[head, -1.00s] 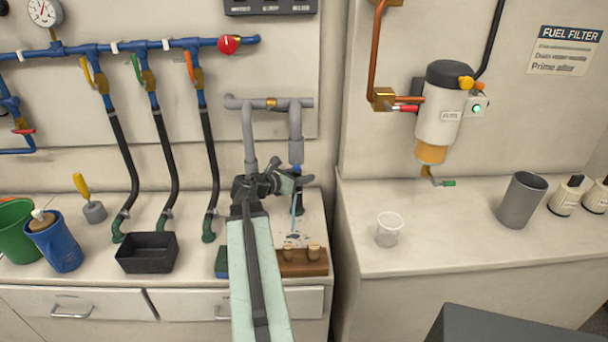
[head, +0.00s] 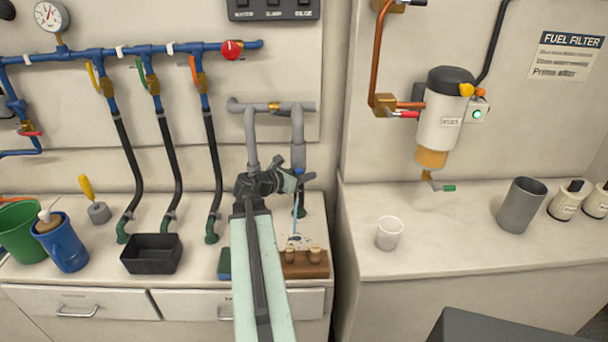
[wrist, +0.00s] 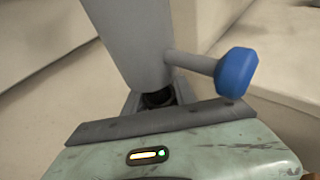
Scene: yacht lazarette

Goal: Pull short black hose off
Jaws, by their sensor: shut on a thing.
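The short black hose shows in the wrist view as a dark round end (wrist: 158,98) just under a thick grey pipe (wrist: 130,40). A blue knob (wrist: 236,73) on a side stub sticks out from that pipe. In the head view the grey pipe (head: 298,135) comes down to my gripper (head: 298,181). My gripper is shut on the hose, just below the pipe's lower end. It hides most of the hose; a dark piece (head: 300,205) shows below it. I cannot tell whether hose and pipe still touch.
Longer black hoses (head: 167,165) hang from a blue manifold to the left. A black tray (head: 151,254) and a brown block with brass fittings (head: 304,265) sit on the counter.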

